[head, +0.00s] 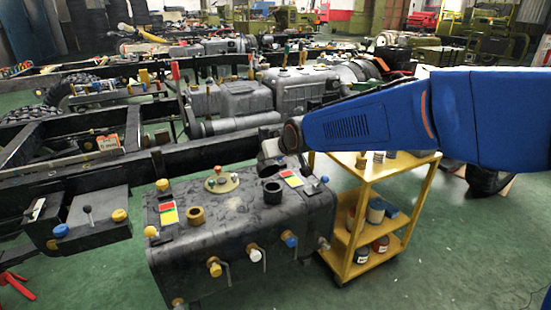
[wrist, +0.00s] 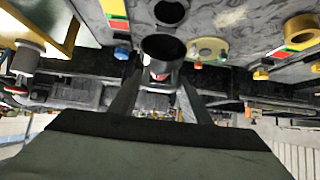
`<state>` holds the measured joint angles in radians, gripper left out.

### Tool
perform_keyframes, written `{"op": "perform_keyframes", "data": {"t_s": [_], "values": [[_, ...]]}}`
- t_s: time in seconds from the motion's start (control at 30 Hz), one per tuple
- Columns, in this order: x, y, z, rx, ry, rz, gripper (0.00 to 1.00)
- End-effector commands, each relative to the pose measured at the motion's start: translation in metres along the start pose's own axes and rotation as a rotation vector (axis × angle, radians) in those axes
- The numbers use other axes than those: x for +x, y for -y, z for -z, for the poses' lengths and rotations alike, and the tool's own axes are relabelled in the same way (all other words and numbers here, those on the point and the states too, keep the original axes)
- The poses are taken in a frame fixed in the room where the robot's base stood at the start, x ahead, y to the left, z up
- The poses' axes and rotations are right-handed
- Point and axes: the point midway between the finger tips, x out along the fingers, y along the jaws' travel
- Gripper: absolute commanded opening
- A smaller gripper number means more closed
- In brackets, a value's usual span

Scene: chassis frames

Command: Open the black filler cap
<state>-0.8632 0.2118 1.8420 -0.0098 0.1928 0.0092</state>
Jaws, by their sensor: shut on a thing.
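The black filler neck (head: 272,192) stands on top of the dark grey tank (head: 230,205), with its round mouth open. It also shows in the wrist view (wrist: 170,12) at the top edge. My gripper (head: 271,166) is above and slightly behind this neck in the head view. In the wrist view my gripper (wrist: 162,75) has its two fingers shut on the black filler cap (wrist: 163,46), a dark cylinder apart from the neck. In the head view I cannot clearly tell the cap from the gripper.
A brass-coloured open neck (head: 196,215) stands left of the black one. A round plate with small fittings (head: 221,181) lies between them. A yellow trolley (head: 365,215) stands at right with cans. Green floor at lower right is clear.

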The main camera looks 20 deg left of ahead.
Motion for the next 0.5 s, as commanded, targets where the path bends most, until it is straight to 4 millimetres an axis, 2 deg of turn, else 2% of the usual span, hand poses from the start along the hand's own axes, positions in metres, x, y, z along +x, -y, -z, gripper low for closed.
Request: {"op": "perform_keyframes", "data": {"t_s": [0.03, 0.3, 0.5], "values": [[0.002, 0.000, 0.007, 0.001, 0.026, 0.001, 0.03], [0.018, 0.000, 0.025, 0.000, 0.216, 0.003, 0.03], [0.028, 0.000, 0.033, 0.000, 0.275, 0.002, 0.03]]}}
